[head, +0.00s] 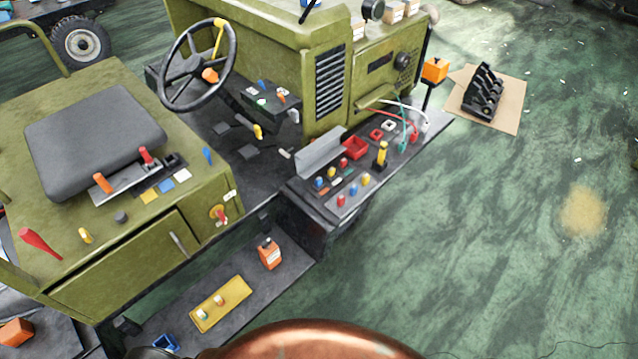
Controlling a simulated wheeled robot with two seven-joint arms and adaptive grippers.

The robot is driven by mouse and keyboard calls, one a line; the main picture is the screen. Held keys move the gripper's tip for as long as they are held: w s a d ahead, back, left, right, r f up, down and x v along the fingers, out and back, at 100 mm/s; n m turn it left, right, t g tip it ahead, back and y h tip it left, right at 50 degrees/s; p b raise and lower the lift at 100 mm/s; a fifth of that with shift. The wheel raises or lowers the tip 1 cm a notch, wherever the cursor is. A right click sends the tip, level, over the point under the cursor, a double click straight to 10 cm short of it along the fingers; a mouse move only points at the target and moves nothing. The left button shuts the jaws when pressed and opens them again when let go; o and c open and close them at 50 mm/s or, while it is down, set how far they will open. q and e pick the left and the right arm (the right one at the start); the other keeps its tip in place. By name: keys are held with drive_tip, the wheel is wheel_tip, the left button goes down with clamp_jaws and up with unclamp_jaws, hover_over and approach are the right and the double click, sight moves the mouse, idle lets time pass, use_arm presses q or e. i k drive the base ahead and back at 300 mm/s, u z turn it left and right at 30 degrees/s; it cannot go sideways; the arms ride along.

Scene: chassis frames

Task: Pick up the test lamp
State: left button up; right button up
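No object is clearly marked as the test lamp. A small upright yellow piece (382,153) with a dark base stands on the dark side panel at the middle; I cannot tell whether it is the test lamp. An orange block-shaped lamp (434,70) sits on a dark post at the panel's far end. Red, blue and yellow knobs (341,201) stand in rows at the panel's near end. Neither of my grippers is in view.
The olive vehicle frame has a steering wheel (198,64), a grey seat (94,137) and levers. A lower step (205,275) carries an orange container (269,253) and a yellow tray (209,317). Cardboard (509,112) with a black rack (484,92) lies on open green floor (480,240).

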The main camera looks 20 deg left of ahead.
sight(380, 161)
drive_tip(key=z, duration=1.95)
drive_tip(key=i, duration=2)
drive_tip(key=u, duration=1)
